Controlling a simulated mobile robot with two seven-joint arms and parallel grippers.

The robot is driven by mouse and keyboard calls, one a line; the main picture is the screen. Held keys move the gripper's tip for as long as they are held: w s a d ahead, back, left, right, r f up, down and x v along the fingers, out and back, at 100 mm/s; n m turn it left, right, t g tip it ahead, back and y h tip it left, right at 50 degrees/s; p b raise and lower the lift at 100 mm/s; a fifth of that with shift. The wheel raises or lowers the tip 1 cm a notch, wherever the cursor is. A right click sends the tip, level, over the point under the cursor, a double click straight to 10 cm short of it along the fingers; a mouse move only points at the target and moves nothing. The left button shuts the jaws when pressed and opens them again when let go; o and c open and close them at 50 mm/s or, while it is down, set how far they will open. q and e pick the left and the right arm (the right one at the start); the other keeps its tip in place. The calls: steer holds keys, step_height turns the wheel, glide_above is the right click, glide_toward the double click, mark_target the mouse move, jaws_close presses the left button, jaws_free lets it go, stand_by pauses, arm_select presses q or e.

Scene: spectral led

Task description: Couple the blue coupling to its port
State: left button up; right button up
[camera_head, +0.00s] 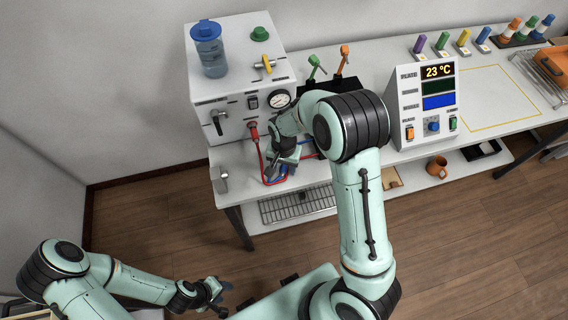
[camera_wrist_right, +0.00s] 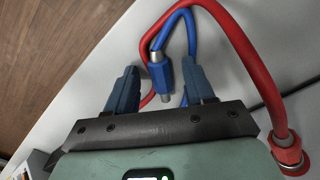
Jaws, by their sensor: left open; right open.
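The blue coupling (camera_wrist_right: 162,74), a blue body with metal ends on a blue hose (camera_wrist_right: 189,30), shows in the right wrist view between the two blue fingers of my right gripper (camera_wrist_right: 163,80). The fingers are open, with gaps on both sides of the coupling. In the head view my right gripper (camera_head: 281,168) is low at the bench's front edge, partly hiding the blue hose. The blue port cannot be made out; my right arm covers part of the white machine's front (camera_head: 235,117). My left gripper (camera_head: 215,291) is open and empty, low at the left, away from the bench.
A red hose (camera_wrist_right: 242,50) runs close beside the blue one and ends in a red coupling (camera_wrist_right: 287,155) at the machine, also visible in the head view (camera_head: 254,133). A metal lever (camera_head: 222,180) stands at the bench's front left. A temperature unit (camera_head: 424,103) stands right of my arm.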

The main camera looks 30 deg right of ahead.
mark_target(284, 168)
jaws_close()
jaws_free()
step_height(284, 168, up, 13)
steer(key=shift+r+p, duration=0.2)
steer(key=shift+p, duration=0.25)
steer(key=shift+s, duration=0.1)
